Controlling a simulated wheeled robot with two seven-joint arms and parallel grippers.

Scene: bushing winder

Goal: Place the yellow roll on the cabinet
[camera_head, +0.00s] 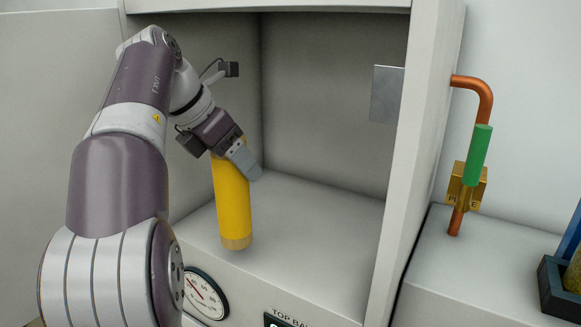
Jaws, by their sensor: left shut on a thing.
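The yellow roll (232,203) is a long yellow cylinder with a tan lower end, held almost upright and slightly tilted. My left gripper (243,160) is shut on its upper part. The roll is at the open front of the grey cabinet (325,215), over the front edge of its floor. Whether its lower end touches anything I cannot tell. The left arm comes in from the left and hides part of the cabinet's left side. My right gripper is not in view.
The cabinet's right wall (425,130) stands beside the opening, with a grey metal plate (386,94) near it. A round gauge (205,293) is on the front face. A copper pipe (485,95) with a green sleeve (478,155) stands at right. The visible cabinet floor is clear.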

